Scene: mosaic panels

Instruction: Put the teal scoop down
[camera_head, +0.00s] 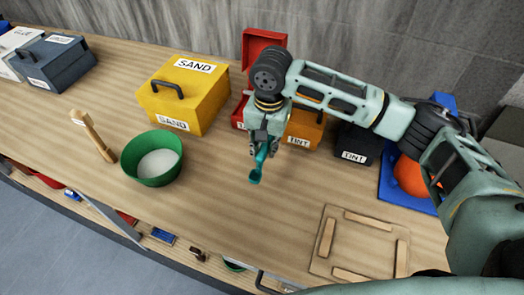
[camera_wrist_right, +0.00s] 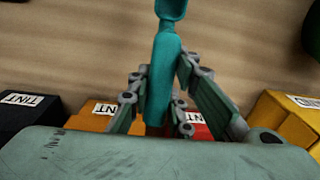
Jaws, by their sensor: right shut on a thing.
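The teal scoop (camera_head: 258,165) hangs from my right gripper (camera_head: 264,143), its bowl pointing down and toward the front of the bench. My right gripper is shut on the scoop's handle. In the right wrist view the scoop (camera_wrist_right: 166,75) runs up from between the fingers (camera_wrist_right: 160,95), with the bowl at the top edge. I cannot tell whether the bowl touches the wooden bench top (camera_head: 225,225). My left gripper is not in view.
A green bowl (camera_head: 152,177) of white material and a wooden tool (camera_head: 95,138) stand left. A yellow SAND box (camera_head: 183,98), a red box (camera_head: 262,45), an orange box (camera_head: 305,127) and a black TINT box (camera_head: 357,146) stand behind. A wooden frame (camera_head: 325,238) lies front right. Bench between is clear.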

